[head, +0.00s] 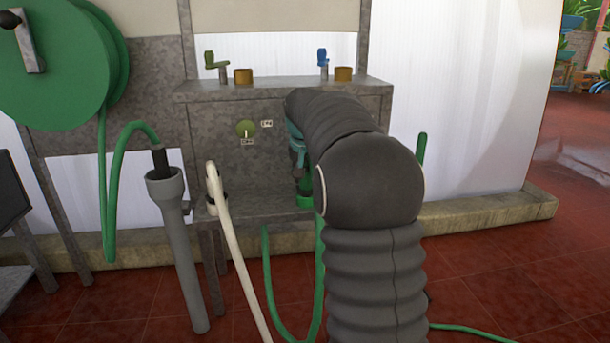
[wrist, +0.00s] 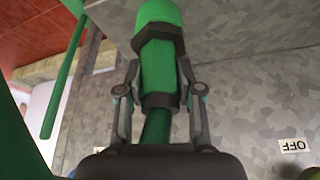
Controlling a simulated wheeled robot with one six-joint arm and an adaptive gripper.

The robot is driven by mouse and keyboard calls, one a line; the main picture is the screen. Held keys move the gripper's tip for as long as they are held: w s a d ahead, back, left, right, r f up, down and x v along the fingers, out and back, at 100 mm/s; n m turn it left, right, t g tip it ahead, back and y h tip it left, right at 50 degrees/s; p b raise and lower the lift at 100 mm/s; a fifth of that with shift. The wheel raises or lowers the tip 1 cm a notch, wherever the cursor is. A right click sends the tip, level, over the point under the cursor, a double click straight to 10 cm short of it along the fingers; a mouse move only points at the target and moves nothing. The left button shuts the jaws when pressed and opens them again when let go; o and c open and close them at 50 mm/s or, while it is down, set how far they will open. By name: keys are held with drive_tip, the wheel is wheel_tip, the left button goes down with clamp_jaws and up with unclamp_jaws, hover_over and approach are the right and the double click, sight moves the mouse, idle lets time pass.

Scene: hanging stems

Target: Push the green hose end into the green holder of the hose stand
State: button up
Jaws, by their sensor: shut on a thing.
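My gripper (wrist: 159,72) is shut on the green hose end (wrist: 160,70), with one finger on each side of it, in the wrist view. The hose end has dark collars. Its far end meets a bright green cup, which looks like the green holder (wrist: 159,10); how deep it sits inside, I cannot tell. In the head view the green holder (head: 305,202) shows low at the front of the grey speckled hose stand (head: 220,133). My gripper (head: 297,150) is above it, mostly hidden behind my arm.
A green hose reel (head: 55,75) is at the left. A grey tube (head: 185,260) holds a black nozzle, with a white hose (head: 240,260) beside it. Taps (head: 322,62) stand on the ledge. Green hose (head: 275,300) hangs below. Open red floor (head: 500,270) lies right.

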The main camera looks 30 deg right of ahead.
drive_tip(key=shift+f, duration=0.1)
drive_tip(key=o, duration=1.2)
drive_tip(key=v, duration=1.2)
drive_tip(key=shift+w, duration=0.15)
